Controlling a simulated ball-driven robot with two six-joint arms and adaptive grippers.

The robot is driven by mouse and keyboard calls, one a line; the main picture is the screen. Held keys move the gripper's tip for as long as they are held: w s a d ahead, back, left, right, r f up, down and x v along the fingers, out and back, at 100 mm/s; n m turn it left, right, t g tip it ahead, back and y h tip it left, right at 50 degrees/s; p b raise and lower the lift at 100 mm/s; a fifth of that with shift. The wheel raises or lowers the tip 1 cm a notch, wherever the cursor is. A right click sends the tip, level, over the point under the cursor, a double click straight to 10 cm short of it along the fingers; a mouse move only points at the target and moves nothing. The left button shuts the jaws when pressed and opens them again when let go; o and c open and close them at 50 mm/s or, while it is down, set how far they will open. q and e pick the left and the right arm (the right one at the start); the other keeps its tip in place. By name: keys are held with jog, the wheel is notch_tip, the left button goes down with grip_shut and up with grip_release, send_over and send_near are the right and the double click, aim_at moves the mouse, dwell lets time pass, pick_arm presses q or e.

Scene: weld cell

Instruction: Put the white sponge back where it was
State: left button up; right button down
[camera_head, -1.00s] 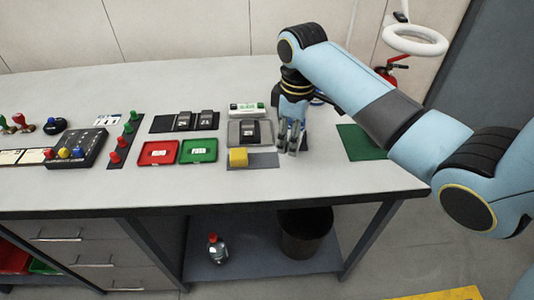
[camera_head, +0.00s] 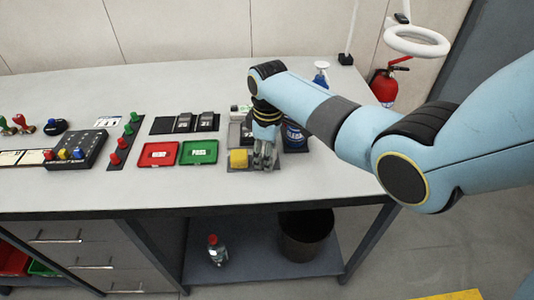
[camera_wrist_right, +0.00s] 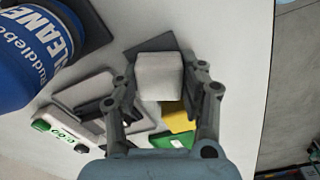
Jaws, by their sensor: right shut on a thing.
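My right gripper (camera_head: 263,162) is low over the bench, just right of a yellow block (camera_head: 238,158). In the right wrist view my right gripper (camera_wrist_right: 160,78) is shut on the white sponge (camera_wrist_right: 158,72), a pale block between its fingers. A dark grey mat (camera_wrist_right: 150,41) shows beyond the sponge. I cannot tell whether the sponge touches it. The yellow block (camera_wrist_right: 177,117) shows partly below the sponge. In the head view the sponge is hidden by the gripper. My left gripper is in neither view.
A blue cleaner bottle (camera_head: 293,136) stands close right of my right gripper; it fills the wrist view's upper left (camera_wrist_right: 32,50). A red tray (camera_head: 158,154) and green tray (camera_head: 199,152) lie to the left. The bench's front edge is near.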

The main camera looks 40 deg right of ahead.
jog(key=c, duration=2.1)
grip_release()
jog(key=shift+s+f, duration=0.35)
jog(key=shift+f, duration=0.2)
jog(key=o, duration=1)
jog(key=shift+o, duration=1.4)
jog(key=shift+f, duration=0.15)
jog(key=shift+o, duration=0.4)
jog(key=shift+w+f, duration=0.1)
jog(key=shift+w, duration=0.05)
jog(key=shift+r, duration=0.2)
jog(key=shift+r, duration=0.35)
notch_tip(320, 180, up, 12)
jog(key=shift+r+p, duration=0.25)
jog(key=shift+p, duration=0.15)
